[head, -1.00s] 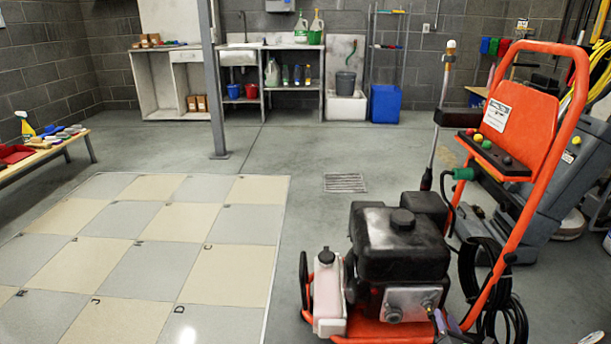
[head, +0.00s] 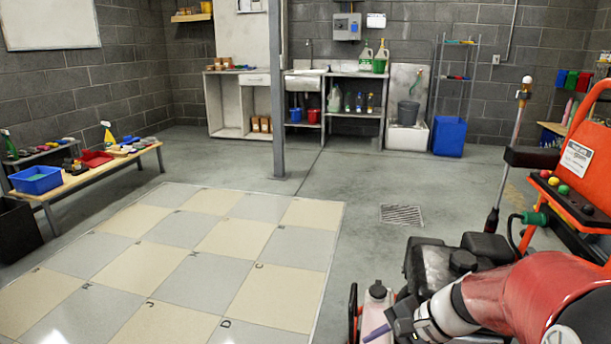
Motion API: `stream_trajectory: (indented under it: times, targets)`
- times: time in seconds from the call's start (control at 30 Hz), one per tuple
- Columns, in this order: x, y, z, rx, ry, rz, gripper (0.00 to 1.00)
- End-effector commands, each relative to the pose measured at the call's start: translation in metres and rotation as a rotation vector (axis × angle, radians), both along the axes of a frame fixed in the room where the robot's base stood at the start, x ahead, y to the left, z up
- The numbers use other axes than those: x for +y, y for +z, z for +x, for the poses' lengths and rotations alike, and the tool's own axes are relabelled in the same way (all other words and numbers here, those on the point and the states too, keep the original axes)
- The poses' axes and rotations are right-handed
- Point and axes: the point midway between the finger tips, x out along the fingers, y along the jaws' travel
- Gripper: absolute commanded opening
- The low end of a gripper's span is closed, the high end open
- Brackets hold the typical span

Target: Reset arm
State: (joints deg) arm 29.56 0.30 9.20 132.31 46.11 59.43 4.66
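My arm, with a red cover and white and dark joints, reaches in from the lower right of the head view. The dark end of my gripper (head: 388,328) is at the bottom edge, in front of the pressure washer (head: 445,262). A small purple piece (head: 377,333) shows at its tip; I cannot tell whether it is a finger or something held. The fingers are too small and cut off to tell whether they are open or shut.
The checkered floor mat (head: 190,250) lies left of centre. A low bench (head: 85,180) with a blue bin (head: 37,180), a red tray (head: 95,158) and several pads stands at left. A grey post (head: 277,90) rises behind the mat. Floor around the drain (head: 402,215) is clear.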

Motion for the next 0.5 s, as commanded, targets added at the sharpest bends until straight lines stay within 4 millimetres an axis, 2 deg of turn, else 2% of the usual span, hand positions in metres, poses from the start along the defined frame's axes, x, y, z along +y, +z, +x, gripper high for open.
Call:
stream_trajectory:
  times: [0.03,0.1,0.3,0.5]
  targets:
    - [0.008,0.011,-0.015,-0.047,0.087,-0.092,0.38]
    - [0.012,0.023,-0.035,-0.107,0.198,-0.22,0.38]
    - [0.009,0.056,-0.084,-0.307,0.483,-0.562,0.38]
    - [-0.003,0.082,-0.113,-0.48,0.658,-0.803,0.38]
